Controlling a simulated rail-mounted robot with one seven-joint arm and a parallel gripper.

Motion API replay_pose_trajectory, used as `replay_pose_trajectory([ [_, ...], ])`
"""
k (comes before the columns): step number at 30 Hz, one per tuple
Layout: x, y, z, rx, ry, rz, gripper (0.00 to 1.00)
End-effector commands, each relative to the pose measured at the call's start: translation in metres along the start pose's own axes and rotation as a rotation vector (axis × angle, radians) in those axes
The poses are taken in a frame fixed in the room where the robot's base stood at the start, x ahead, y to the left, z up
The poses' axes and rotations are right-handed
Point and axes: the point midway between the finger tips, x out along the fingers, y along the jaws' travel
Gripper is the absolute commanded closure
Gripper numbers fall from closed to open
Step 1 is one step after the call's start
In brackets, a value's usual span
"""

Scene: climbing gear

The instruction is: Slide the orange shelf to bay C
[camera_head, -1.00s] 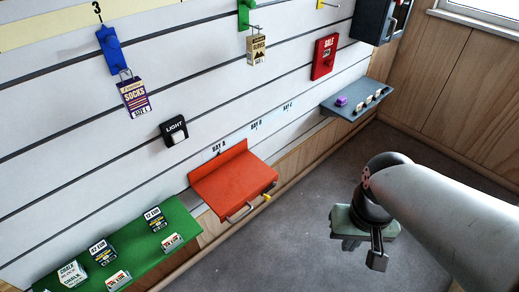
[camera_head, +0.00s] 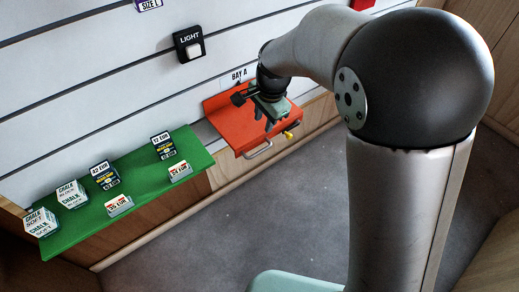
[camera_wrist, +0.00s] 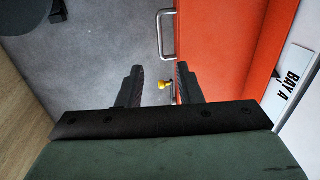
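The orange shelf (camera_head: 228,121) sits on the slatted wall under the BAY A label (camera_head: 238,75). It has a metal handle (camera_head: 258,149) and a yellow knob (camera_head: 288,135) at its front edge. My gripper (camera_head: 270,122) is above the shelf's right part, close to the front edge. In the wrist view my gripper (camera_wrist: 160,88) is open, its two dark fingers apart. The yellow knob (camera_wrist: 162,84) shows between them and the handle (camera_wrist: 165,35) beyond; nothing is gripped. The labels for bays B and C are out of sight.
A green shelf (camera_head: 110,222) with chalk boxes and price cards stands left of the orange shelf. A LIGHT switch (camera_head: 189,43) is on the wall above. My arm covers the wall to the right. Open carpeted floor (camera_head: 240,235) lies in front.

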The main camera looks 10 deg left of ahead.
Motion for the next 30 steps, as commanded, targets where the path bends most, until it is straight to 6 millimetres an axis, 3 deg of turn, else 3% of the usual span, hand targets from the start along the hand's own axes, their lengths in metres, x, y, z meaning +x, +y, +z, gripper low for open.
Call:
replay_pose_trajectory([
  [5,0.023,0.0,0.0,0.005,0.0,0.003,0.68],
  [21,0.138,0.002,-0.001,0.003,-0.001,0.004,0.68],
  [30,0.168,0.001,0.0,0.002,0.0,0.001,0.68],
])
